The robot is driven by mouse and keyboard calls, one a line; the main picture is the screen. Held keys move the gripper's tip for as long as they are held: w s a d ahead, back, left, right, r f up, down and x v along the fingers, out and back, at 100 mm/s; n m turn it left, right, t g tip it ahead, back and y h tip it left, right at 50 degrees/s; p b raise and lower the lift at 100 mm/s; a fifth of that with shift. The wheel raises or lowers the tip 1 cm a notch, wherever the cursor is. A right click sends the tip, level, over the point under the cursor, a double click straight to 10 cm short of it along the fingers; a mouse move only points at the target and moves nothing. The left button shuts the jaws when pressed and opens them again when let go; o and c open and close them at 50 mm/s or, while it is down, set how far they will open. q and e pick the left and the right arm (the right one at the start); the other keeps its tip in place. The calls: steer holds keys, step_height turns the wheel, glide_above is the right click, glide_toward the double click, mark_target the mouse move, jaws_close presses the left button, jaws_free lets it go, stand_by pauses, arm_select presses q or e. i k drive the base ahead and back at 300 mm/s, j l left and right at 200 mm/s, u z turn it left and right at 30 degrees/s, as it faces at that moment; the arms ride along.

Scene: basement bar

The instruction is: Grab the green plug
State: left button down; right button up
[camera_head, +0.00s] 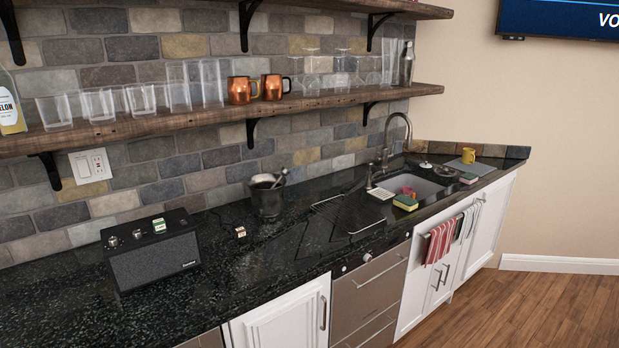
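A small green and white block-like object (159,225) sits on top of the black speaker (155,262) at the left of the counter. It is the one small green piece there that could be the green plug, but it is too small to tell its exact shape. A small white and orange-brown piece (239,231) lies on the counter between the speaker and the metal bucket. Neither of my grippers is in view.
The dark counter (90,325) runs along the brick wall. A metal bucket (267,197) stands right of the speaker. A sink (412,186) with a faucet and sponges is farther right. A shelf (200,117) with glasses and copper mugs overhangs the counter.

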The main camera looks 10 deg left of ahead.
mark_target(160, 224)
steer(key=u, duration=1.25)
steer(key=i+l+u, duration=0.1)
steer(key=l, duration=0.25)
steer(key=i+l+u, duration=0.15)
steer(key=l, duration=0.2)
steer(key=i+l+u, duration=0.1)
steer(key=l, duration=0.3)
steer(key=i+l+u, duration=0.1)
steer(key=l, duration=0.3)
steer(key=i+l+u, duration=0.1)
steer(key=l, duration=0.3)
